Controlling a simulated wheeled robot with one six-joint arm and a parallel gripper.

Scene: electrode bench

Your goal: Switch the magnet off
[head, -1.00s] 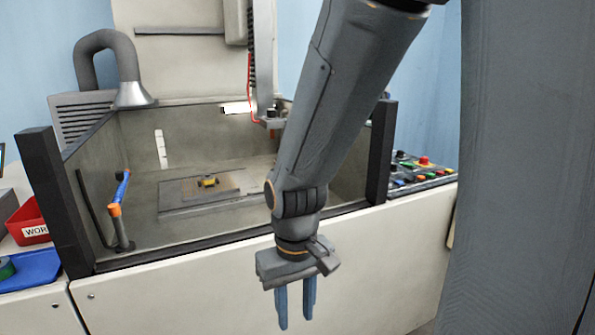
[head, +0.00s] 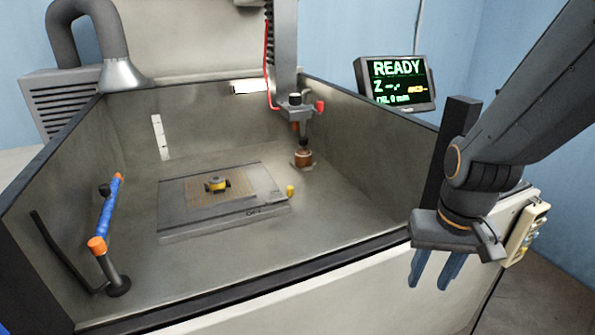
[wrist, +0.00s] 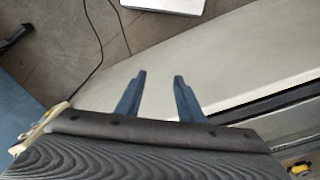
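The magnet chuck is a flat grey plate (head: 180,222) on the tank floor in the head view. A small yellow and dark workpiece (head: 216,184) sits on its top. A small yellow-knobbed lever (head: 290,191) stands at the plate's right end. My gripper (head: 434,272) is in front of the tank's right front corner, well to the right of the lever and outside the tank. In the wrist view my gripper (wrist: 160,90) has its two blue fingers apart with nothing between them.
The tank front wall (head: 300,262) stands between my gripper and the plate. A copper electrode (head: 303,157) hangs from the machine head behind the plate. A blue hose with orange ends (head: 108,210) stands at the left. A screen (head: 397,84) reads READY.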

